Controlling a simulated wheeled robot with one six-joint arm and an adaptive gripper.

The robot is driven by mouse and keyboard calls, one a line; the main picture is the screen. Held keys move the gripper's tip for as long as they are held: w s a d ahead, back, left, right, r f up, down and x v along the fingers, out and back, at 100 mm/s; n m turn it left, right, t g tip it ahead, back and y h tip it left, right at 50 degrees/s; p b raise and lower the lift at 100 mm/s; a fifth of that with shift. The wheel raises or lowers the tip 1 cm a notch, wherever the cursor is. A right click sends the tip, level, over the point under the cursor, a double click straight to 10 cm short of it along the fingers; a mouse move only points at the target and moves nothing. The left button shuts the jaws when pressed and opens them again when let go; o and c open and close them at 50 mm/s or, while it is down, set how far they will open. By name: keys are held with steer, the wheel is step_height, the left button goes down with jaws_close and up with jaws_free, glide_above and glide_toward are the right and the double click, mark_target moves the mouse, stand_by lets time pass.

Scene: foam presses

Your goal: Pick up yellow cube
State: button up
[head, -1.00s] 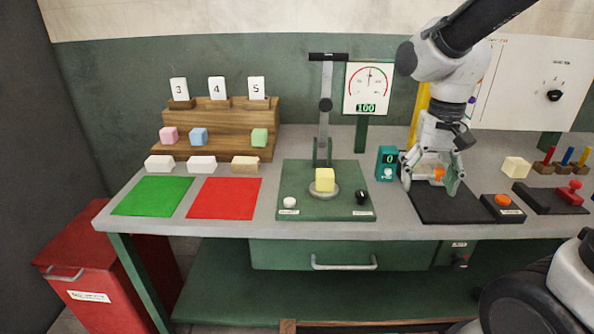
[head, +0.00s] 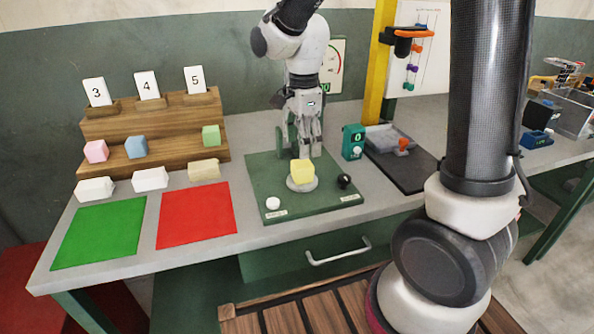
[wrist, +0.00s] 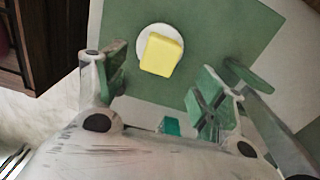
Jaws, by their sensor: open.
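The yellow cube (head: 302,171) sits on a round pale disc (head: 302,185) on the green press base (head: 262,180). In the wrist view the cube (wrist: 161,54) lies on the disc, ahead of the fingertips and between their lines, slightly left of the middle of the gap. My gripper (head: 304,150) hangs just behind and above the cube in the head view. In the wrist view my gripper (wrist: 160,88) is open and empty, with a green-padded finger on each side. The fingers do not visibly touch the cube.
A white knob (head: 273,204) and a black knob (head: 344,181) flank the disc on the base. A teal counter box (head: 353,142) stands to the right. A wooden step rack (head: 150,125) with several cubes is left, behind green (head: 98,232) and red (head: 196,214) mats.

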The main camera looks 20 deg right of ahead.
mark_target(302, 163)
steer(key=shift+f+m, duration=0.4)
step_height(302, 163, down, 7)
steer(key=c, duration=1)
steer(key=shift+a, duration=0.1)
